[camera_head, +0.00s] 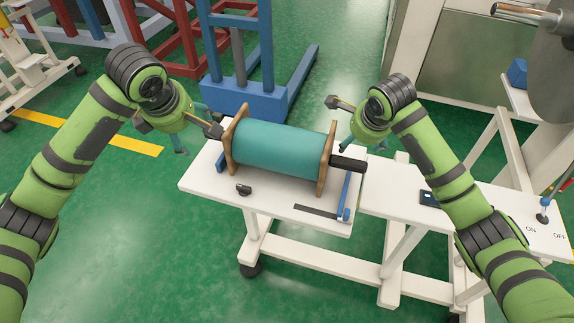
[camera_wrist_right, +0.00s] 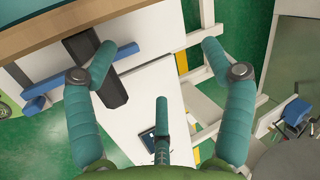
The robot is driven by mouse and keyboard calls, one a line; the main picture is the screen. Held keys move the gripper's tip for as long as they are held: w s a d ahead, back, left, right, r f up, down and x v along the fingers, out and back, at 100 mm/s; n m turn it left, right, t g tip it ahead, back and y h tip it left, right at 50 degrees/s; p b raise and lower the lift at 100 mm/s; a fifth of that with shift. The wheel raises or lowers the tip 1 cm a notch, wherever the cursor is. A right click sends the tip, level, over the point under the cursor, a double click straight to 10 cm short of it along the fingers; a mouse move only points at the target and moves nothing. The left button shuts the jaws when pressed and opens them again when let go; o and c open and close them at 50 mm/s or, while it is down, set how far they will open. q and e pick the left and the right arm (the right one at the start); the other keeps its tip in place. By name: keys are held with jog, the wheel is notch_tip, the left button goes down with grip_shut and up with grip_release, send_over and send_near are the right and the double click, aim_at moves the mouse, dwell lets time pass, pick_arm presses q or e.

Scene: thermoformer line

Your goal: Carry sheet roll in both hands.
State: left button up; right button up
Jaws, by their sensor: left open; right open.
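The sheet roll (camera_head: 278,148) is a teal cylinder with brown end plates and a dark handle at each end. It lies on blue supports on a white table (camera_head: 268,205). My left gripper (camera_head: 192,128) is open at the roll's left end, close to the left handle (camera_head: 210,130); contact cannot be told. My right gripper (camera_head: 343,125) is open beyond the right end plate, above the right handle (camera_head: 348,163). The brown end plate (camera_wrist_right: 72,18) shows at the top left.
A small black object (camera_head: 243,189) and a dark flat strip (camera_head: 316,212) lie on the table. A blue frame (camera_head: 245,95) stands behind it. A white stand and machine (camera_head: 450,60) are at the right. Green floor is clear at the front left.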

jog(key=v, duration=0.9)
